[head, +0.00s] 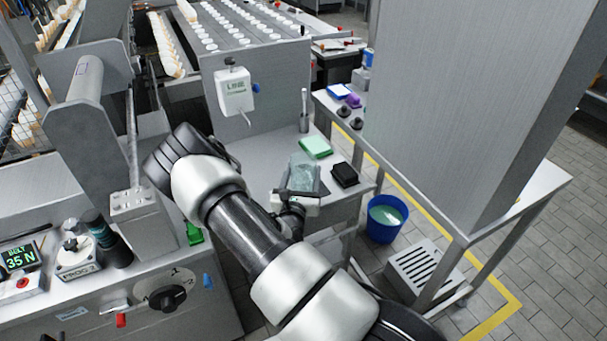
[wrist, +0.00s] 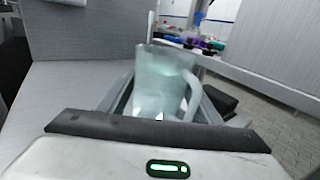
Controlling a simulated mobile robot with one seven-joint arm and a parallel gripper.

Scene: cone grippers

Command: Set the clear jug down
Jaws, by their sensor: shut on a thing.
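The clear jug (head: 303,172) is pale, see-through and upright over the grey side table (head: 340,205). In the wrist view the jug (wrist: 160,75) stands between my fingers, with its handle towards the right. My gripper (head: 299,192) is shut on the jug; in the wrist view the gripper (wrist: 160,112) has a finger on each side of it. My fingers and palm hide the jug's base, so I cannot tell whether it touches the table.
A metal pot with a tool (head: 304,122) stands at the back. A blue bucket (head: 386,217) is on the floor to the right. A grey panel stands behind.

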